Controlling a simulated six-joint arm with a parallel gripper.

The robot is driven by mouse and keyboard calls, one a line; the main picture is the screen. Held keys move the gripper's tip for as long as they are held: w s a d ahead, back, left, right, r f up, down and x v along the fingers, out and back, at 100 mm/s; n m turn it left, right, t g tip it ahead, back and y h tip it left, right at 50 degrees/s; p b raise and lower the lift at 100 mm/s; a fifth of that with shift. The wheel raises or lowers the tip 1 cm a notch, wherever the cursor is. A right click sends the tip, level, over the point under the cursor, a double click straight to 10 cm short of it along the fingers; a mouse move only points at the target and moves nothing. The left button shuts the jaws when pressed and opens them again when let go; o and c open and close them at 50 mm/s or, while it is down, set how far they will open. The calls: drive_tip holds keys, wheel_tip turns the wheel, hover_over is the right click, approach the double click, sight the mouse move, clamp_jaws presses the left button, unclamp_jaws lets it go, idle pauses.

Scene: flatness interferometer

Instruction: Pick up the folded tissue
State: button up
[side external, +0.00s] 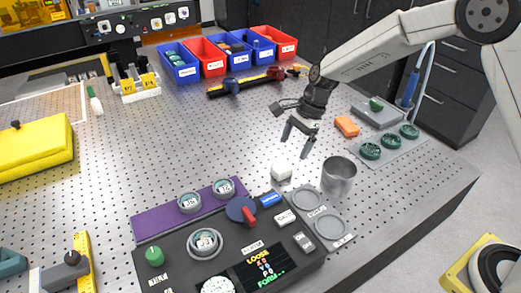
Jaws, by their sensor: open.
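A small white block-like piece (281,172), which looks like the folded tissue, lies on the perforated bench top, left of a metal cup (338,178). Its folds are too small to make out. My gripper (296,147) is open and points down, above and slightly right of the white piece in the picture. Its two fingers are apart with nothing between them. I see a gap between the fingertips and the white piece, but cannot tell the exact height.
The metal cup stands close to the white piece. A dark control panel (240,250) with round recesses lies in front. An orange block (347,126) and a tray with green-topped pieces (390,146) are to the right.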

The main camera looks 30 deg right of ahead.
sight(282, 166)
drive_tip(key=shift+w+a+m, duration=0.25)
drive_tip(key=shift+m, duration=0.05)
drive_tip(key=shift+x, duration=3.95)
drive_tip(key=shift+d, duration=0.1)
clamp_jaws()
drive_tip(key=shift+r, duration=0.2)
drive_tip(key=shift+r, duration=0.55)
drive_tip(key=s+d+r, duration=0.3)
drive_tip(key=s+r, duration=0.8)
drive_tip(key=s, duration=0.2)
drive_tip(key=shift+s+r, duration=0.25)
drive_tip(key=shift+s, duration=0.1)
